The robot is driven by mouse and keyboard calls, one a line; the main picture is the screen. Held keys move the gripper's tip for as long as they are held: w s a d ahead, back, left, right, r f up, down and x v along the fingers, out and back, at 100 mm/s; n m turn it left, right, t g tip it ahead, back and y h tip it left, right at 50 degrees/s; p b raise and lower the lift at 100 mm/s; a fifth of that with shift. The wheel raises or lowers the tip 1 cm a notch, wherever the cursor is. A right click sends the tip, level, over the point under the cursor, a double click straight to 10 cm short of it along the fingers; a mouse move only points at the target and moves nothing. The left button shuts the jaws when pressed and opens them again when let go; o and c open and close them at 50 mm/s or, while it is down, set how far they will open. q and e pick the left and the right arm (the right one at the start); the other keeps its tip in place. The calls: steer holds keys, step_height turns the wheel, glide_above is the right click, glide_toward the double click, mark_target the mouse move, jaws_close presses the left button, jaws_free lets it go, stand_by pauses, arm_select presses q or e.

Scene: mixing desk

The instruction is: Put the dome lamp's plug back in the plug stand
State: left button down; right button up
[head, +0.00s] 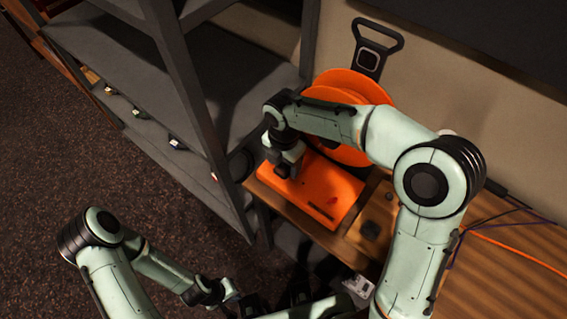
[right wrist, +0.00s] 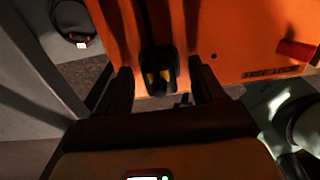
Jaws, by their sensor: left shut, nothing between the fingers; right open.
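The large orange round shape (head: 378,95) at the back looks like the lamp's dome. Below it an orange slab (head: 338,192) with a dark slot lies on the wooden desk. My right gripper (head: 284,168) is over the slab's left part. In the right wrist view my right gripper (right wrist: 163,92) is open, its fingers on either side of a black piece with yellow marks (right wrist: 157,75), possibly the plug. I see no clear grip on it. My left gripper (head: 254,303) is low in the head view, away from the desk, and shut. I cannot make out the plug stand for certain.
A grey shelf (head: 110,55) with small items stands left of the desk. A black handled object (head: 371,50) is at the wall. Purple and orange cables (head: 510,245) cross the desk (head: 500,280) at right.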

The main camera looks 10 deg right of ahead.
arm_select(q)
steer(key=shift+w+r, duration=0.1)
steer(key=shift+r, duration=0.1)
stand_by(0.5)
arm_select(e)
jaws_close()
arm_select(q)
steer(key=shift+r, duration=0.1)
arm_select(e)
steer(key=shift+r, duration=0.1)
